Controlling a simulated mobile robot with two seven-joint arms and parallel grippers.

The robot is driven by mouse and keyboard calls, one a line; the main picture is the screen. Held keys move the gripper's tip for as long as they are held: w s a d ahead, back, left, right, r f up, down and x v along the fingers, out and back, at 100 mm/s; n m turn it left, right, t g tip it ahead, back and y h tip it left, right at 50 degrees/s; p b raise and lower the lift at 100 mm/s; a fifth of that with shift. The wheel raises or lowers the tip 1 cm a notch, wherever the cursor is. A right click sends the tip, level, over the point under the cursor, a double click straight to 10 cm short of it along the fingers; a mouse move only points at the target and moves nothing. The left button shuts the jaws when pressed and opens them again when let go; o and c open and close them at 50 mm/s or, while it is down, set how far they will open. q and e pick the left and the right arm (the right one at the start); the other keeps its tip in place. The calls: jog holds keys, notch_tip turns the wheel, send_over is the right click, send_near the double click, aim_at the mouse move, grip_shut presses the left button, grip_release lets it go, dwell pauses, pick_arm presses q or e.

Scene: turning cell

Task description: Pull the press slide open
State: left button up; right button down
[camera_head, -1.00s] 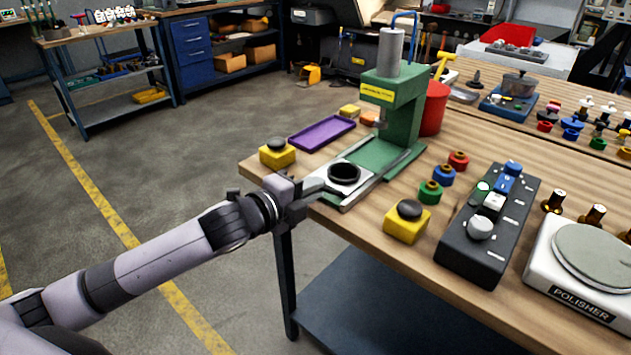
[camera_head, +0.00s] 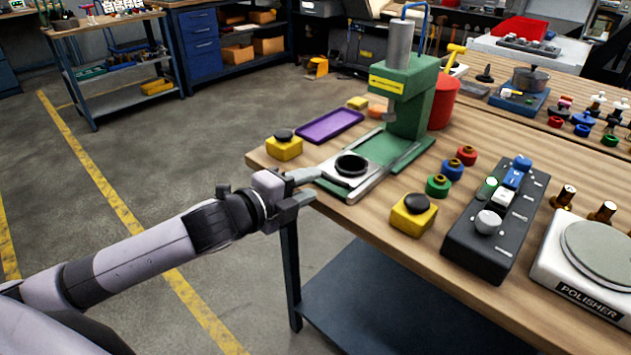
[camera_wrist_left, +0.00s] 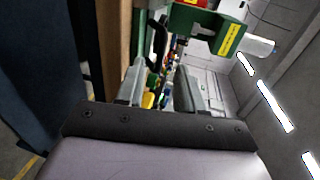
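The green press (camera_head: 412,100) stands on the wooden table. Its pale slide plate (camera_head: 340,189) lies at the front of the green base, clear of the press head, and carries a black ring (camera_head: 351,165). My left gripper (camera_head: 314,185) is at the table's front edge, just left of the slide. In that view the green press head (camera_wrist_left: 207,24) is above the fingers. Any contact with the slide is unclear. My right gripper is out of view.
A yellow button box (camera_head: 284,147) and a purple tray (camera_head: 330,126) are left of the press. Another yellow button box (camera_head: 413,214), coloured rings and a black control box (camera_head: 492,220) are to its right. The floor left of the table is clear.

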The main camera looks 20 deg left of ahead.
pick_arm(q)
jog(key=shift+v, duration=1.75)
jog(key=s+d+f+n+g+y+p, duration=0.2)
jog(key=s+f+n+g+y+p, duration=0.1)
jog(key=s+f+n, duration=1.6)
notch_tip(320, 180, down, 4)
jog(key=shift+s+d+f+n+g+p, duration=0.2)
jog(key=shift+d+n+g+p, duration=0.2)
jog(key=shift+g, duration=0.2)
